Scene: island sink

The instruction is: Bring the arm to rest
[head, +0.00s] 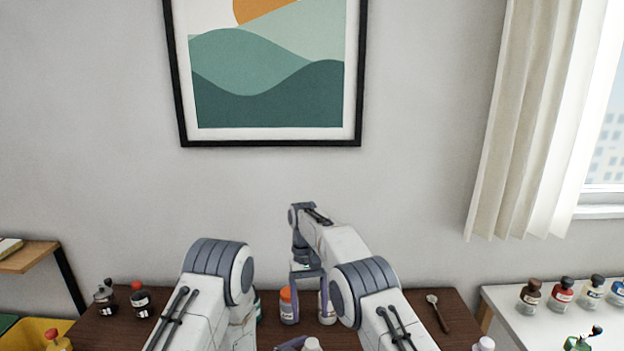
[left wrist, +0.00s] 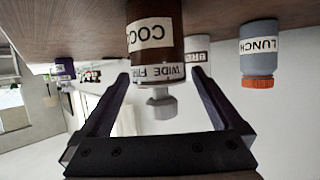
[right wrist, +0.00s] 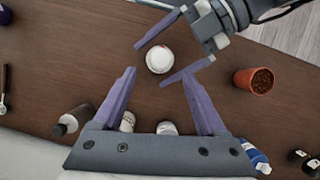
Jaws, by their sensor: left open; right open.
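My right gripper (head: 308,288) hangs over the back of the dark wooden table (head: 445,338) in the head view. In the right wrist view its fingers (right wrist: 158,72) are spread with nothing held. My left gripper (left wrist: 160,88) is low, near the table's front, and mostly hidden by my arm in the head view. Its open fingers stand on either side of a brown bottle (left wrist: 155,45) with a white cap; I cannot tell whether they touch it. The right wrist view shows these fingers beside a round white lid (right wrist: 159,55).
An orange-capped bottle (head: 287,306) stands behind my arms; a grey LUNCH bottle (left wrist: 259,48) shows in the left wrist view. Several bottles line the white counter (head: 510,320).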

